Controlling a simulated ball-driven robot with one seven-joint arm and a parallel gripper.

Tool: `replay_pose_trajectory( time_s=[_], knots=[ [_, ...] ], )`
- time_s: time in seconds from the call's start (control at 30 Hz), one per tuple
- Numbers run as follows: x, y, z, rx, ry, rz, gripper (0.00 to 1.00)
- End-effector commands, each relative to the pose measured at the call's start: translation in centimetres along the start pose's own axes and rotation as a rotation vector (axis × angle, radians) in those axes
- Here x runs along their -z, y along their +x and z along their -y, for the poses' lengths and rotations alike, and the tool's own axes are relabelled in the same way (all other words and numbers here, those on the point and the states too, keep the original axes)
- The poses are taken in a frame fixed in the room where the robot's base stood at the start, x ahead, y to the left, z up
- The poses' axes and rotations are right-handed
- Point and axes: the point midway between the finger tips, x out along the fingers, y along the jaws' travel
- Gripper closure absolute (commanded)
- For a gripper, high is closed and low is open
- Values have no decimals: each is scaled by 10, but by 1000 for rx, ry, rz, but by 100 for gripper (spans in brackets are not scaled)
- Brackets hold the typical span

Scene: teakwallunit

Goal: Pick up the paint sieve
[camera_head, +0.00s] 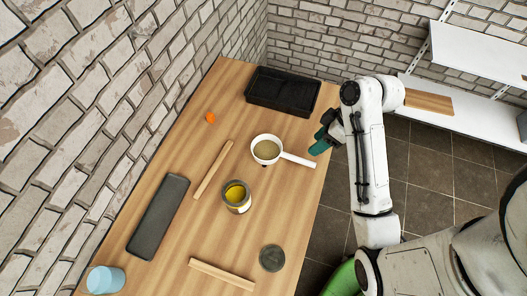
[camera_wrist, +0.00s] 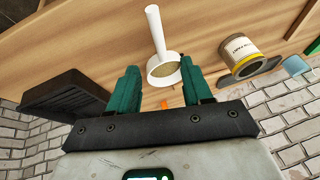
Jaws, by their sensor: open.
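The paint sieve (camera_head: 266,149) is a round white pan with a tan mesh bottom and a straight white handle. In the head view it lies on the wooden table (camera_head: 190,222), its handle pointing right towards the table's edge.
An open paint can (camera_head: 237,196) with yellow paint stands near the sieve. A black tray (camera_head: 283,91) lies behind it. Wooden sticks (camera_head: 213,170), a dark flat case (camera_head: 158,216), a dark lid (camera_head: 272,258), a blue cup (camera_head: 105,280) and a small orange object (camera_head: 210,118) are also on the table. Brick walls rise behind.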

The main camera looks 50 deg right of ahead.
Motion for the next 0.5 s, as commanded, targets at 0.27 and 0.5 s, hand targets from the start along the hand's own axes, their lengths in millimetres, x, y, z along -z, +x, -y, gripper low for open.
replay_pose_trajectory(
  time_s=[0.27,0.5],
  knots=[
    [-3,37,-2,-1,0,0,50],
    [-1,52,-1,-1,1,0,50]
  ],
)
